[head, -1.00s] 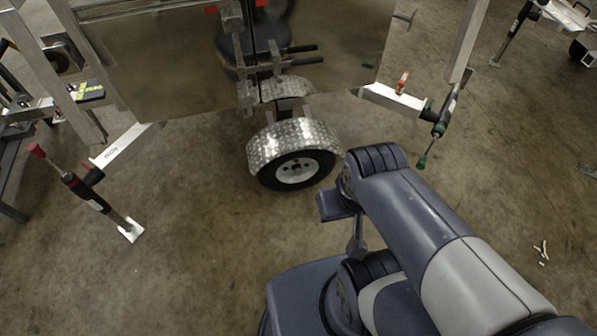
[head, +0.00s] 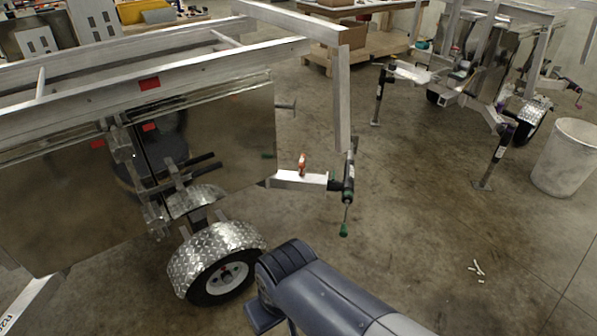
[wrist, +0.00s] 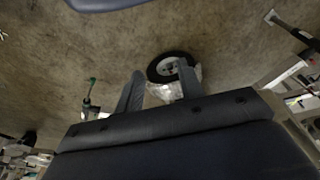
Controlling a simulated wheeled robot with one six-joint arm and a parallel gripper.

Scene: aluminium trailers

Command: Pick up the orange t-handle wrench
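A small orange piece, which looks like the t-handle wrench (head: 302,165), stands upright on a bare aluminium outrigger arm (head: 297,180) of the near trailer, in the middle of the head view. I cannot make out the wrench in the wrist view. My gripper (wrist: 160,68) shows in the wrist view with its two fingers apart and nothing between them; the trailer wheel (wrist: 168,68) lies in the background. In the head view my arm is low, in front of the trailer's wheel and well short of the wrench.
A jack leg with a green end (head: 347,190) hangs just right of the wrench. The trailer's diamond-plate fender (head: 213,250) and upright frame post (head: 342,100) are close. A white bin (head: 566,160) and another trailer stand at the right. The floor between is mostly open.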

